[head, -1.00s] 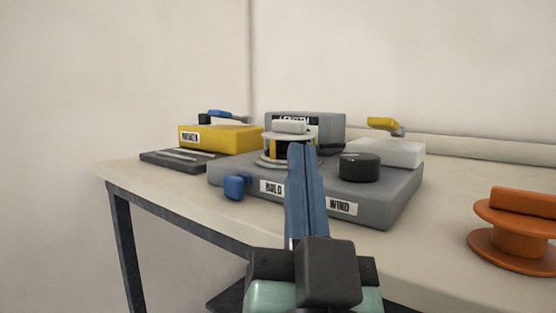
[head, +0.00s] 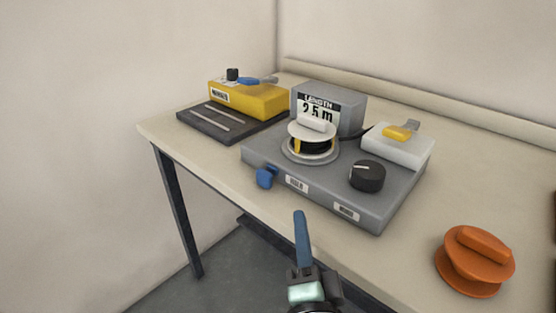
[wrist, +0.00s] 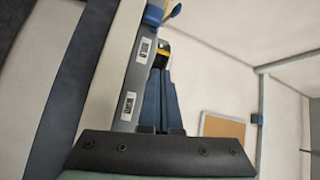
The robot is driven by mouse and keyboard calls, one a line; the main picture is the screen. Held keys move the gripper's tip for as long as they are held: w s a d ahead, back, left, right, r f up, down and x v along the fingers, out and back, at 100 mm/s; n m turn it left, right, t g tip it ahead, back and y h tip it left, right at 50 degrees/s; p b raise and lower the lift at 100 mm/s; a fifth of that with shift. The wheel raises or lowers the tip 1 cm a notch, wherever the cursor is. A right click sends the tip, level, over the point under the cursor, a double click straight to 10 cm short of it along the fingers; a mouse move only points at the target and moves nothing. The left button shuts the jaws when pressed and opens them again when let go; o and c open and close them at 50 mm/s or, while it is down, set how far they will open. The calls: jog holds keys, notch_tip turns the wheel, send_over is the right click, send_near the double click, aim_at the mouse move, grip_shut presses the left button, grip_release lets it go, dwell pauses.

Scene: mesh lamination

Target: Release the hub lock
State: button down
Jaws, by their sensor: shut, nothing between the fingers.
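The grey winding machine (head: 275,160) stands on the table. Its spool (head: 311,147) carries dark windings with a yellow piece and has a white bar (head: 316,123) across its top. A blue lever (head: 266,177) sits at the machine's front left, beside the "HOLD" label; a black knob (head: 367,177) sits near the "WIND" label. No part is marked as the hub lock. My gripper (head: 299,213) is shut and empty, its blue fingers in front of the machine's front edge, apart from the lever. The wrist view shows the fingers (wrist: 161,73) together and the lever (wrist: 153,15) beyond.
A display (head: 327,104) behind the spool reads length 2.5 m. A yellow device (head: 248,99) on a dark base is at left. A pale block (head: 398,148) with a yellow lever is at right. An orange spool (head: 474,262) stands near the front right. The table's front edge is close.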

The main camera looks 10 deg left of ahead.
jog(key=shift+s+d+f+m+g+p, duration=0.15)
jog(key=shift+s+f+m+g+p, duration=0.3)
jog(key=shift+m+p, duration=0.55)
jog(key=shift+s+d+f+m+g+p, duration=0.1)
jog(key=shift+s+f+m+g+p, duration=0.15)
jog(key=shift+s+f+m+p, duration=0.65)
jog(key=shift+w+r+p, duration=0.3)
jog(key=shift+w+r, duration=0.05)
jog(key=shift+r, duration=0.1)
send_near(264, 179)
jog(key=w+d, duration=0.2)
jog(key=w, duration=0.1)
jog(key=w+d, duration=0.1)
jog(key=w, duration=0.1)
jog(key=shift+w+d+f, duration=0.2)
jog(key=shift+d+f, duration=0.2)
jog(key=a, duration=0.1)
jog(key=w+a+p, duration=0.1)
jog(key=a, duration=0.1)
jog(key=shift+w+r, duration=0.1)
jog(key=shift+w, duration=0.2)
jog(key=shift+w+a, duration=0.15)
jog(key=shift+a, duration=0.1)
